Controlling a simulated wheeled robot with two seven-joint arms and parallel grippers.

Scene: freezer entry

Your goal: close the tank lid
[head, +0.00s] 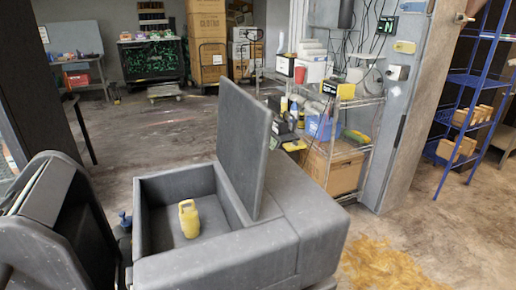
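The grey tank (184,268) stands in the lower middle of the head view, an open box with thick walls. Its lid (243,140) is a flat dark grey panel standing up, open, along the right side of the opening. It tilts slightly from upright. A small yellow bottle with a handle (189,219) stands inside the tank on its floor. Neither of my grippers shows in this view, and nothing is seen touching the lid.
A dark bulky part (60,225) rises left of the tank. A wire shelf (345,155) with boxes and bottles stands close behind the lid on the right. A blue rack (470,95) is far right. A yellow-brown patch (388,265) covers floor right of the tank. Floor behind is mostly clear.

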